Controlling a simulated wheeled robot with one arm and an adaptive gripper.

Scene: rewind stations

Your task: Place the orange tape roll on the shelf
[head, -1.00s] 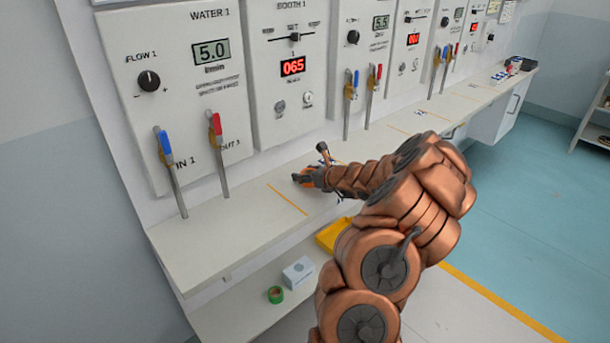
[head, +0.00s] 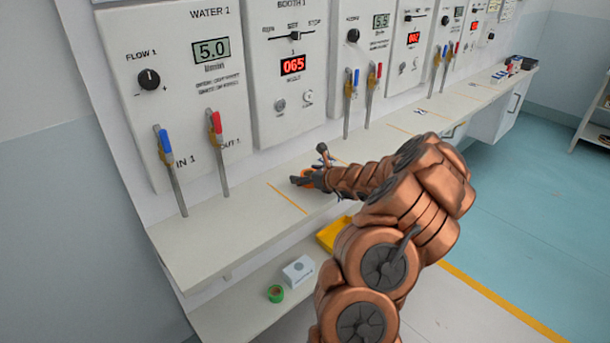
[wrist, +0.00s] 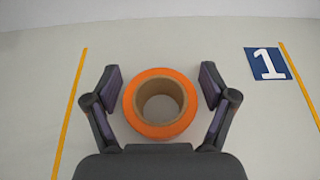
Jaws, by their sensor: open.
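The orange tape roll (wrist: 160,131) lies flat on the white counter (wrist: 268,125) in the wrist view, its brown core facing up. My gripper (wrist: 160,85) is open, with one finger on each side of the roll and a small gap at both sides. In the head view my gripper (head: 305,180) is low at the counter, and a bit of orange shows at it; the roll is mostly hidden there. The lower shelf (head: 240,310) runs under the counter.
On the lower shelf are a green tape roll (head: 275,293), a white box (head: 298,271) and a yellow tray (head: 333,232). Valve levers (head: 172,175) stand along the back of the counter. A blue "1" marker (wrist: 268,63) lies right of the roll between yellow lines.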

